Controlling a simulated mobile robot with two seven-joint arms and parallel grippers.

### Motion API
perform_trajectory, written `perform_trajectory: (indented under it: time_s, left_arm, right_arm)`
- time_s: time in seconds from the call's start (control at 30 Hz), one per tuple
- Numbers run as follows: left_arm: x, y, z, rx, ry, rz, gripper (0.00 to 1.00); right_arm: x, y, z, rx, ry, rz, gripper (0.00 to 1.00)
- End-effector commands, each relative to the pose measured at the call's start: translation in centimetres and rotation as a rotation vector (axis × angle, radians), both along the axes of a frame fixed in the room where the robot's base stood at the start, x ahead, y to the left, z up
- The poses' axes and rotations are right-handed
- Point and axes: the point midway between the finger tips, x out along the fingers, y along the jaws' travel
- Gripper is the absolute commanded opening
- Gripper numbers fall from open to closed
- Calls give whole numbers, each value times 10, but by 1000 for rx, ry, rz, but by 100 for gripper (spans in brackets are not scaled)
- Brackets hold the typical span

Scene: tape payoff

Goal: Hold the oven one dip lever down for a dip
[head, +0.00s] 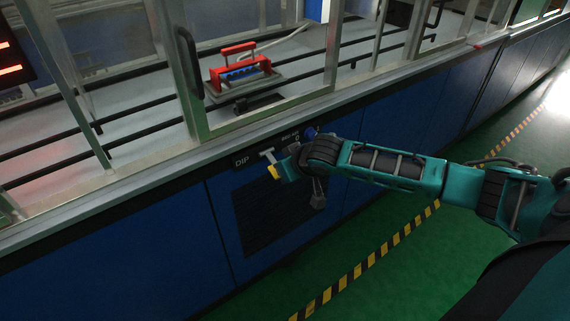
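The dip lever (267,153) shows as a small pale T-shaped piece on the blue oven front, beside the white DIP label (242,162). A yellow tip (273,172) is just below it; I cannot tell whether it belongs to the lever. My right arm reaches in from the right, and its wrist is at the oven front. My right gripper (281,171) is close beside the lever. Its fingers are small and partly hidden by the wrist, so contact and finger opening are unclear. My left gripper is out of view.
Behind the framed window, a red rack (240,65) sits on a tray between black rails. A blue knob (310,132) is just above my wrist. A dark vent panel (262,222) is below. Green floor with a yellow-black stripe (371,260) lies in front.

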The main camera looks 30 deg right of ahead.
Motion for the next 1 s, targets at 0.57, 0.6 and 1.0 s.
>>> perform_trajectory:
  time_s: [0.57, 0.6, 1.0]
  left_arm:
    - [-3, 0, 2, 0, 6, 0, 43]
    - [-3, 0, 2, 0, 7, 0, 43]
    - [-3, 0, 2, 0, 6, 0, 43]
  right_arm:
    - [-1, 0, -8, -1, 7, -1, 0]
    - [-1, 0, -8, -1, 8, -1, 0]
    - [-2, 0, -8, -1, 8, -1, 0]
